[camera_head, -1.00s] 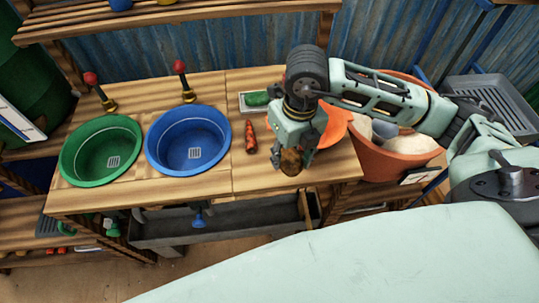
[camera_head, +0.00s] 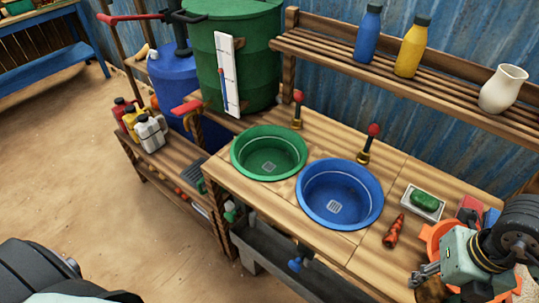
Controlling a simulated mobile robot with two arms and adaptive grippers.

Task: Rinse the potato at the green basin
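The green basin (camera_head: 268,154) is empty, set in the wooden counter, with a grey drain in its floor. A red-knobbed tap (camera_head: 298,110) stands behind it. My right gripper (camera_head: 428,283) is at the lower right, over the counter's front right part. It is shut on the brown potato (camera_head: 432,291), which is partly hidden by the fingers and cut by the bottom edge. The blue basin (camera_head: 339,194) lies between the potato and the green basin. My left gripper is out of view.
An orange bowl (camera_head: 436,237) is beside my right arm. A second tap (camera_head: 368,143) stands behind the blue basin. A shelf (camera_head: 380,72) overhangs the back.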

